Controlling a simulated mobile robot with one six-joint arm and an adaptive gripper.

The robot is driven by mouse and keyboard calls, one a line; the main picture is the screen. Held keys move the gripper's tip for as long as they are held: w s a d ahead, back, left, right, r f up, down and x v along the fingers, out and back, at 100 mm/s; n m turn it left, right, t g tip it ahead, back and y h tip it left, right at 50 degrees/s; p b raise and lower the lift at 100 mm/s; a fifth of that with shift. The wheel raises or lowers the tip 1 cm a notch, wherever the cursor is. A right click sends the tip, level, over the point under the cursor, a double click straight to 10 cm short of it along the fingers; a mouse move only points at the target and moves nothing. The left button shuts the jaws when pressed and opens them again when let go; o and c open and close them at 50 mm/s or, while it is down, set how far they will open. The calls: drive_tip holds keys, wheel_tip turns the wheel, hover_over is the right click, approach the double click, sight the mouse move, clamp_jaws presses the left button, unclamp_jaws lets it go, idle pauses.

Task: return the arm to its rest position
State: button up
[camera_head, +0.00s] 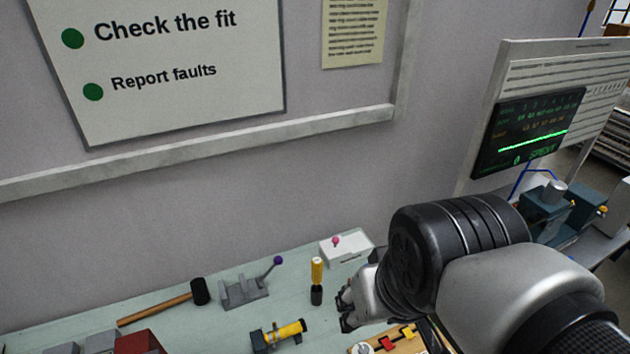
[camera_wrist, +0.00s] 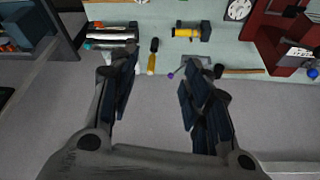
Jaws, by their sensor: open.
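My gripper (camera_wrist: 158,85) is open and empty in the wrist view, with its two dark-padded fingers spread apart and nothing between them but grey background. In the head view my gripper (camera_head: 345,308) shows only in part at the lower right, above the bench, beyond my black and silver arm links. The arm hides much of the bench's right part.
The pale green bench (camera_head: 215,310) holds a mallet (camera_head: 165,307), a grey fixture with a purple-knobbed lever (camera_head: 245,289), a yellow-handled tool (camera_head: 317,280), a yellow cylinder piece (camera_head: 285,333) and a white box (camera_head: 346,250). A wall stands behind. A monitor (camera_head: 528,132) is at right.

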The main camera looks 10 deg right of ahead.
drive_tip(key=shift+s+f, duration=0.25)
drive_tip(key=shift+s, duration=0.4)
drive_tip(key=shift+s+f, duration=0.25)
drive_tip(key=shift+s, duration=0.35)
wheel_tip(320, 180, down, 14)
drive_tip(key=b, duration=1.4)
